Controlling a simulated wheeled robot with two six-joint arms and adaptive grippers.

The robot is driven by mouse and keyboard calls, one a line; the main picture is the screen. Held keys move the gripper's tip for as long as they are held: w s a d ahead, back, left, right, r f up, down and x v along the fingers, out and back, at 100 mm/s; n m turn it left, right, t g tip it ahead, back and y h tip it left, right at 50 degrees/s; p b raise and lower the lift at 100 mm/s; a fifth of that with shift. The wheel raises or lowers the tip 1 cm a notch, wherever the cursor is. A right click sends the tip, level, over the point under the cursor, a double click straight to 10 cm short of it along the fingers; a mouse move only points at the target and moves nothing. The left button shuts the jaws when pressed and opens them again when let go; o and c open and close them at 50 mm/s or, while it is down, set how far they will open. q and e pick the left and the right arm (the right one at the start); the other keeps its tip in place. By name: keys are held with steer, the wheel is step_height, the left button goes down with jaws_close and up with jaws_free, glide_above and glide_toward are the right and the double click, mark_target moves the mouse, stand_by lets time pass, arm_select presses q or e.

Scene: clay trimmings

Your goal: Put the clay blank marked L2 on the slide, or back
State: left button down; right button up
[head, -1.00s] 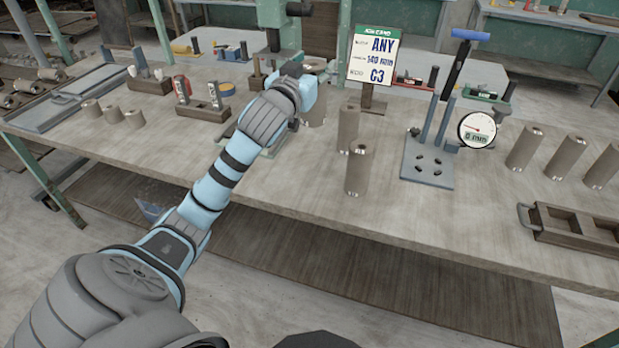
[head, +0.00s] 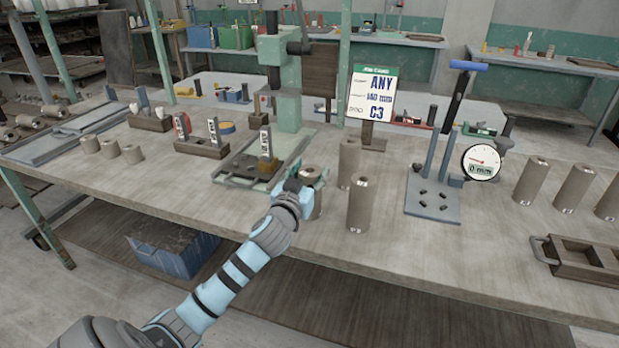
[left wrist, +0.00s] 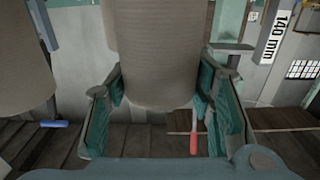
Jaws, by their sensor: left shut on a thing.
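My left gripper (head: 312,180) is shut on a grey-brown clay cylinder (head: 312,208) at the near middle of the table. In the left wrist view this held blank (left wrist: 158,50) stands upright between the two green-padded fingers. I cannot read its mark, so I cannot tell whether it is L2. Two similar upright blanks stand just right of it, one farther back (head: 348,165) and one nearer (head: 359,208). The low grey-green bed with rails, likely the slide (head: 237,178), lies behind and left of my gripper, with a brown block and an upright label on it. My right gripper is out of view.
A sign (head: 370,92) reads ANY, 140 mm, C3. A gauge stand (head: 432,205) with a 0 mm dial stands right of the blanks. More blanks (head: 575,185) and a wooden tray (head: 575,262) are at the right. Short blanks (head: 110,150) stand at the left.

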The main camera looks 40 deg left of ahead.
arm_select(q)
steer(key=c, duration=0.8)
jaws_free()
steer(key=shift+o, duration=0.2)
steer(key=v, duration=1.2)
steer(key=shift+p, duration=0.3)
